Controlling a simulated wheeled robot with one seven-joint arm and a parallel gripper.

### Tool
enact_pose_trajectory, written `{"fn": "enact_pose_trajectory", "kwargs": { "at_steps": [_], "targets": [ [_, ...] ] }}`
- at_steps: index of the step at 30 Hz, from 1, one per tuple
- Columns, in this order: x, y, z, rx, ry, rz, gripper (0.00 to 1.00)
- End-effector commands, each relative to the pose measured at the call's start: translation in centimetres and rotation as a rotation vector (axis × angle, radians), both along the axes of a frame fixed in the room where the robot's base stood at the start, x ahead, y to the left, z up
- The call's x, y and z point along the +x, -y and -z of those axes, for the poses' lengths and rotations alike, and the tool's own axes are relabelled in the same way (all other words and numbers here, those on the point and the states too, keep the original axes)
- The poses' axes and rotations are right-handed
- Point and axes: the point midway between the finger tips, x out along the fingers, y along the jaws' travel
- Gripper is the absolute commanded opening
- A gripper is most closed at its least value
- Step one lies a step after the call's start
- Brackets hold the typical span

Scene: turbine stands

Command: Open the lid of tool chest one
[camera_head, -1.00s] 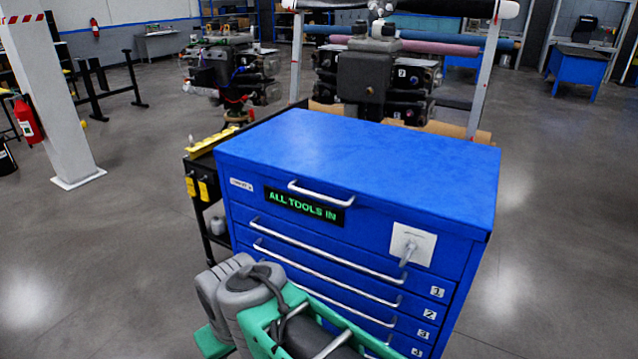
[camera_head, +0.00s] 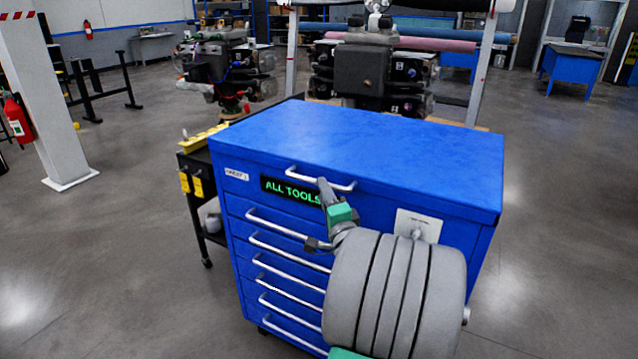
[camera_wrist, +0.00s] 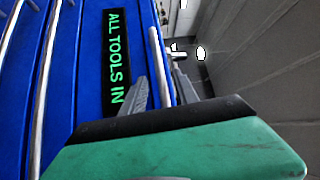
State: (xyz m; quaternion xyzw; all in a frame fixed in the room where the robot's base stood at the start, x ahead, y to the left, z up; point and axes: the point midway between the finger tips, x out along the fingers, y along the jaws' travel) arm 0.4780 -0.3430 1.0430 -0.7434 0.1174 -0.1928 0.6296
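The blue tool chest (camera_head: 240,220) stands in the middle of the head view with its flat lid (camera_head: 370,150) shut. A silver lid handle (camera_head: 305,179) runs along the upper front edge, above a black sign (camera_head: 285,190) with green lettering. My gripper (camera_head: 325,186) is at the right part of this handle. In the wrist view, its two grey fingers (camera_wrist: 160,90) are apart, one on each side of the handle bar (camera_wrist: 154,48); contact cannot be told. My arm covers part of the sign, the white plate (camera_head: 418,222) and the right side of the drawers.
A low black cart (camera_head: 205,205) with yellow items stands against the chest's left side. Turbine stands (camera_head: 365,75) are behind the chest. A white pillar (camera_head: 45,100) and a red extinguisher (camera_head: 17,118) are at left. Floor (camera_head: 560,230) is clear on the right.

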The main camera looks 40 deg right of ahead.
Motion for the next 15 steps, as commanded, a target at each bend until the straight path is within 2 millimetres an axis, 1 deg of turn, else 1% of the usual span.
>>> {"fn": "enact_pose_trajectory", "kwargs": {
  "at_steps": [1, 3, 6, 9, 15],
  "targets": [
    [1.0, 0.3, -0.5, -0.001, -0.001, -0.004, 0.36],
    [2.2, 0.8, -0.6, -0.002, -0.002, -0.004, 0.36],
    [3.4, 1.4, -0.7, -0.002, -0.001, -0.003, 0.36],
    [3.9, 1.7, -0.7, -0.003, -0.002, -0.002, 0.36],
    [3.9, 1.7, -0.6, -0.004, -0.002, 0.0, 0.36]
  ]
}}
